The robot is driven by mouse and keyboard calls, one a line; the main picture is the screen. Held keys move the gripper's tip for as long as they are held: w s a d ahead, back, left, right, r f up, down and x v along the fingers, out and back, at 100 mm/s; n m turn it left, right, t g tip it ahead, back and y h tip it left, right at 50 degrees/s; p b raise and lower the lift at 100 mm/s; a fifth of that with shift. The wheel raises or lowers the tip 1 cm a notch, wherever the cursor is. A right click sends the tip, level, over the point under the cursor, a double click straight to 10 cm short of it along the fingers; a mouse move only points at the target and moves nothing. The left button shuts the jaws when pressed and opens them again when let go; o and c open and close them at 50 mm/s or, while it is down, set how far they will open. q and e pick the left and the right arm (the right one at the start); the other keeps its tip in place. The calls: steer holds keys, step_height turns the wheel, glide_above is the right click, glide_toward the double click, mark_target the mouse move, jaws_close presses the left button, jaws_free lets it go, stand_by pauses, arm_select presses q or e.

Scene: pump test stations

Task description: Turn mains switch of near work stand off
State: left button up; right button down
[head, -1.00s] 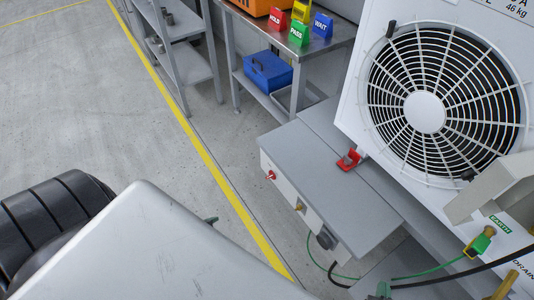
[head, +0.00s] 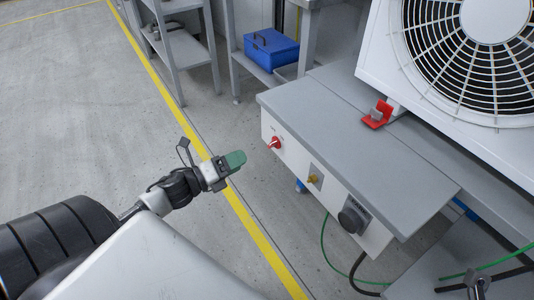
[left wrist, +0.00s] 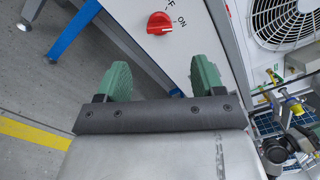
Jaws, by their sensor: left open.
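The near work stand has a grey top (head: 350,135) and a white front panel (head: 325,200). The mains switch is a red rotary knob (head: 276,142) at the left end of this panel. In the left wrist view the red knob (left wrist: 158,22) lies just beyond the fingers, with ON and part of another label printed beside it. My left gripper (head: 234,160) is open and empty, with green finger pads. It hangs in front of the panel, left of the knob and apart from it. In the left wrist view the gap between its fingers (left wrist: 160,80) faces the knob.
The panel also carries a brass fitting (head: 314,180) and a dark round connector (head: 352,218). A red clip (head: 377,114) sits near a white fan unit (head: 400,60). A blue toolbox (head: 271,49) stands on a shelf behind. The floor at left is clear, crossed by a yellow line.

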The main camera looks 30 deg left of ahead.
mark_target(270, 146)
arm_select(q)
steer(key=b+x, duration=0.2)
steer(key=x, duration=0.8)
steer(key=shift+c, duration=0.5)
